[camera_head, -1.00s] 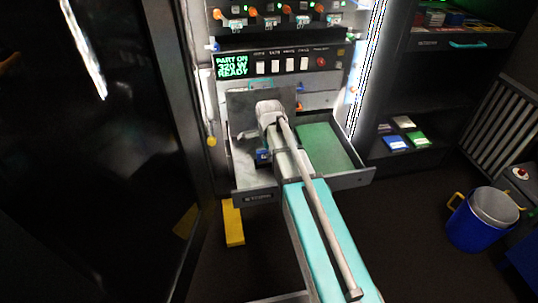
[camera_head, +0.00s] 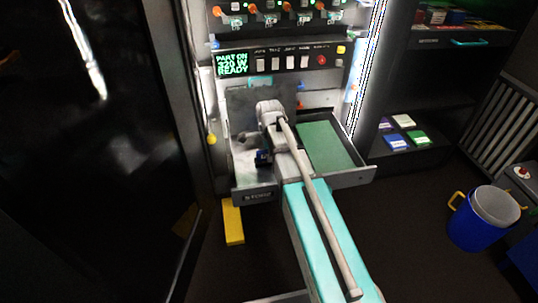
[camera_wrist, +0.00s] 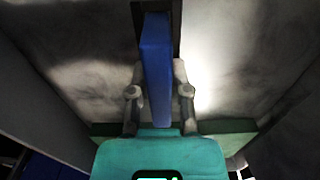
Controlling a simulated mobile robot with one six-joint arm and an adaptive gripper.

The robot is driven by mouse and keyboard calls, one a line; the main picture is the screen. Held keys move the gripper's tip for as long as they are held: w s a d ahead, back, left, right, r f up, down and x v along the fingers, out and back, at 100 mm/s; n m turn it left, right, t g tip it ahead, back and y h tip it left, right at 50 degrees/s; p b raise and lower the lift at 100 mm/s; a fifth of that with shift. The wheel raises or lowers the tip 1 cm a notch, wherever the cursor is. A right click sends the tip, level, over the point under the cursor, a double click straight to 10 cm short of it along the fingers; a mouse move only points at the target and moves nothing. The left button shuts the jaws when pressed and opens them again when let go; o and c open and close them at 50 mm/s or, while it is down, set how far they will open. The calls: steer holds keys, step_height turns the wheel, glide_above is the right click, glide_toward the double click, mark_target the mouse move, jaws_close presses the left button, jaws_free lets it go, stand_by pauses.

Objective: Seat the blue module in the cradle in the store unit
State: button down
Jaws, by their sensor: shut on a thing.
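The blue module (camera_wrist: 156,75) stands as a narrow upright slab between the two fingers of my gripper (camera_wrist: 159,66) in the wrist view. My gripper is shut on it. The module's far end lies against or inside a dark, narrow slot (camera_wrist: 177,18), which may be the cradle; I cannot tell how deep it sits. In the head view my arm reaches into the open drawer (camera_head: 345,180) of the store unit, and a small dark blue part (camera_head: 262,157) shows at my gripper, over the drawer's grey left half. My arm hides much of the drawer's middle.
A green mat (camera_head: 325,147) fills the drawer's right half. Above are a green-lettered display (camera_head: 232,64) and a row of switches. A yellow block (camera_head: 233,224) is on the floor. A shelf with small boxes (camera_head: 397,142) and a blue bucket (camera_head: 472,228) stand right.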

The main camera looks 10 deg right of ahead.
steer(key=shift+f, duration=0.15)
steer(key=shift+c, duration=2.4)
jaws_free()
steer(key=shift+r, duration=0.2)
step_height(320, 180, up, 8)
steer(key=p, duration=0.8)
